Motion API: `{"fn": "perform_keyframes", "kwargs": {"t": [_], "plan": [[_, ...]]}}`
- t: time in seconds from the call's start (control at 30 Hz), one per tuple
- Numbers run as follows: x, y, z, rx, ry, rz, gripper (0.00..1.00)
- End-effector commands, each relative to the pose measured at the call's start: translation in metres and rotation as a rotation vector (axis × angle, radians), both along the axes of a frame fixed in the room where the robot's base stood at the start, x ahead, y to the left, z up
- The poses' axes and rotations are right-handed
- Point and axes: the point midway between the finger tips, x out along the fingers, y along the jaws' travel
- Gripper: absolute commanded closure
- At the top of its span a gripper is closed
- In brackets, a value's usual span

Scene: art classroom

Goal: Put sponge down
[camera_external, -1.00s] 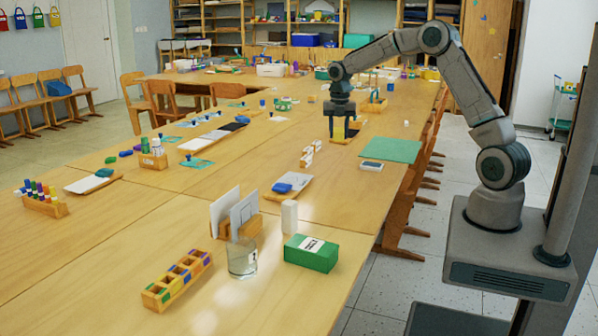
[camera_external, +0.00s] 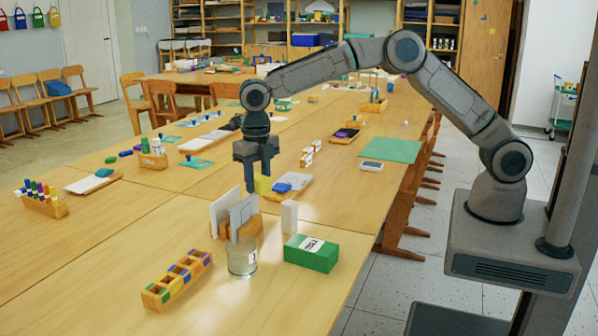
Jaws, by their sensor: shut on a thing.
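A yellow sponge (camera_external: 263,186) is held between the fingers of my gripper (camera_external: 259,180), which points down. The gripper is shut on it. The sponge appears just behind the upright white cards (camera_external: 244,210) and left of a blue item (camera_external: 282,187) on a small wooden tray (camera_external: 303,180). I cannot tell whether the sponge is clear of the table (camera_external: 340,200) or touching it. Part of the sponge is hidden by a finger and the cards.
A glass jar (camera_external: 242,259), a white block (camera_external: 289,216) and a green box (camera_external: 312,253) stand in front. A divided wooden holder (camera_external: 177,280) lies front left. A dark tray (camera_external: 344,136) with a purple item lies farther back. Bare table lies left of the cards.

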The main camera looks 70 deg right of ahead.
Motion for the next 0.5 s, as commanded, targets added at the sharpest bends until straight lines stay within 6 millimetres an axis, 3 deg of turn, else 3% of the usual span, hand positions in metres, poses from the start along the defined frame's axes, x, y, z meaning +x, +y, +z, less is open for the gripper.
{"fn": "perform_keyframes", "kwargs": {"t": [0.03,0.3,0.5], "plan": [[-0.008,0.021,0.000,0.000,0.001,0.039,0.86],[-0.054,0.118,0.000,0.001,0.000,0.220,0.86],[-0.086,0.167,-0.001,0.001,0.001,0.317,0.86]]}}
